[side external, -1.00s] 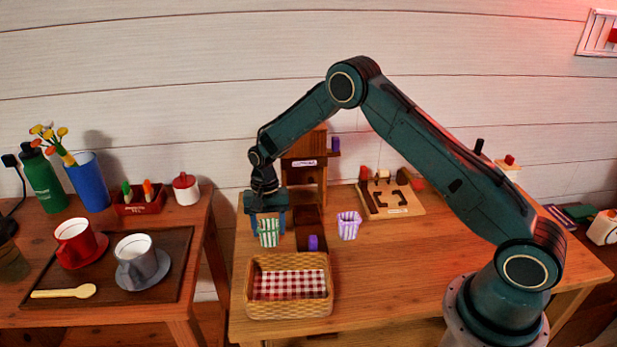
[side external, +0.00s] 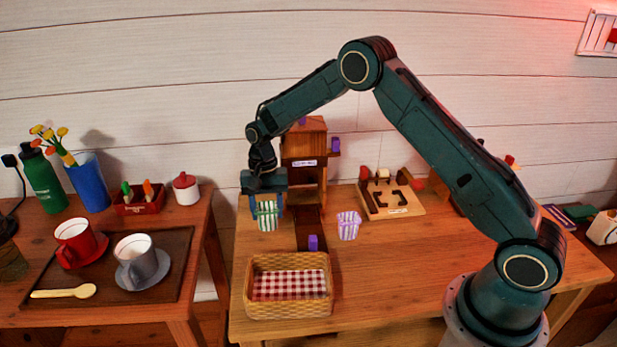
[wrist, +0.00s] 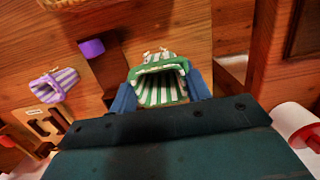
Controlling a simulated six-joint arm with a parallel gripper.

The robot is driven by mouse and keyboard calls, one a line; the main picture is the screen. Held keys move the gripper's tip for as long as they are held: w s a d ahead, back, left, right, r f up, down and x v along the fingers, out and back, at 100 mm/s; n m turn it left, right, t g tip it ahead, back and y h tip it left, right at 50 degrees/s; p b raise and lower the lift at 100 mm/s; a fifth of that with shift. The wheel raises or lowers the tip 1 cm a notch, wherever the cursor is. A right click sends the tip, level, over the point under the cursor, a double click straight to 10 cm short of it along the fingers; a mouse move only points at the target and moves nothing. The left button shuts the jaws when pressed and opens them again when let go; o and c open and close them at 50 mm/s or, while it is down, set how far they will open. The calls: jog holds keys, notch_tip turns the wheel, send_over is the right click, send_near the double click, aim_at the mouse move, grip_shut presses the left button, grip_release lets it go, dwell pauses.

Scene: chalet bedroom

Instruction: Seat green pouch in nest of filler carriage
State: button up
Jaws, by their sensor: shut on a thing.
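The green-and-white striped pouch (side external: 267,216) is held upright between the blue fingers of my gripper (side external: 267,206), above the left part of the table. In the wrist view the pouch (wrist: 160,84) shows its open green-rimmed mouth, with a finger of my gripper (wrist: 163,92) on each side. The wooden filler tower (side external: 304,141) stands behind and to the right of the pouch. A dark track (side external: 309,232) runs forward from it, with a purple block (side external: 313,243) at its front end. I cannot make out the nest itself.
A purple-striped pouch (side external: 348,226) stands right of the track. A wicker basket (side external: 288,311) with checked cloth is at the front. A wooden board (side external: 390,208) with cut-outs lies at the back right. The table's left edge is close to my gripper.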

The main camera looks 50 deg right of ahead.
notch_tip(320, 180, up, 14)
dwell(0.4)
dwell(0.6)
send_over(410, 231)
notch_tip(410, 231, down, 16)
dwell(2.2)
jog(key=shift+d+f, duration=0.1)
jog(key=shift+f, duration=1.75)
